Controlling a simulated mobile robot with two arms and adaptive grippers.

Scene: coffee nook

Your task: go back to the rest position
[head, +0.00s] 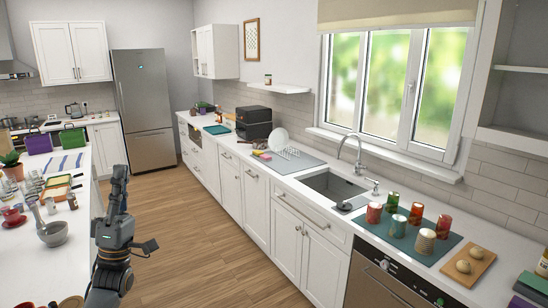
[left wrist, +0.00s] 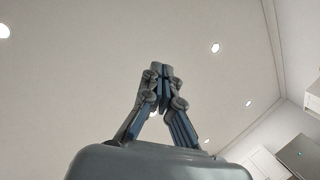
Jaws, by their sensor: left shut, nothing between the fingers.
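My left gripper (head: 119,178) stands upright in the head view, above the floor between the island counter on the left and the long counter on the right. Its fingers point up and are closed together. The left wrist view also shows the left gripper (left wrist: 159,72), with its fingertips meeting and nothing between them, against the ceiling. It touches no object. My right gripper is in neither view.
The island counter (head: 30,270) holds a grey bowl (head: 53,233), a red cup (head: 12,215) and trays. The long counter has a sink (head: 333,186), several cans and a wooden board (head: 468,265). The wooden floor (head: 190,240) between is clear. A fridge (head: 145,108) stands behind.

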